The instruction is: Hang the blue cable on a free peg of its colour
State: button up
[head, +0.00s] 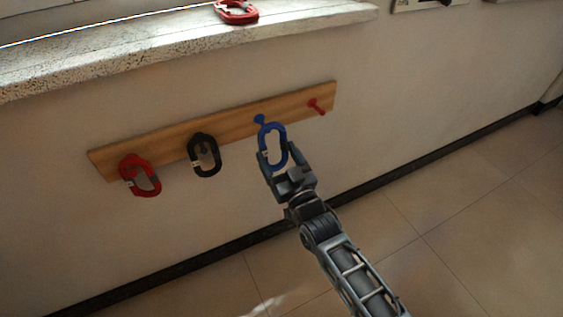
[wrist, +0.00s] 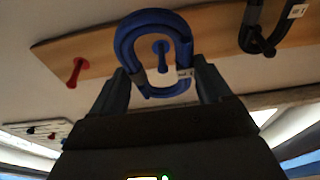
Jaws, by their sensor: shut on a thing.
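The blue cable (head: 273,132) is a coiled loop with a white tag, held upright in front of the wooden peg board (head: 240,129). My gripper (head: 274,165) is shut on its lower part; in the wrist view my gripper (wrist: 160,88) has a finger on each side of the blue cable (wrist: 126,48). The blue peg (head: 259,119) shows at the loop's upper left in the head view. In the wrist view the blue peg (wrist: 161,47) shows through the loop's opening. I cannot tell whether the loop is around the peg or only in front of it.
A red cable (head: 147,184) and a black cable (head: 217,155) hang on the board's left part. A red peg (head: 317,106) at the right end is bare. Another red cable (head: 237,15) lies on the stone sill (head: 160,46) above.

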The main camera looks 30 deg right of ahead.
jog(key=shift+w+f+b, duration=0.2)
jog(key=shift+w+b, duration=0.4)
jog(key=shift+w, duration=0.25)
jog(key=shift+w+f+b, duration=0.25)
jog(key=shift+w+b, duration=0.35)
jog(key=shift+w, duration=0.3)
jog(key=shift+w+f+b, duration=0.2)
jog(key=shift+w+b, duration=0.4)
jog(key=shift+w, duration=0.25)
jog(key=o, duration=1)
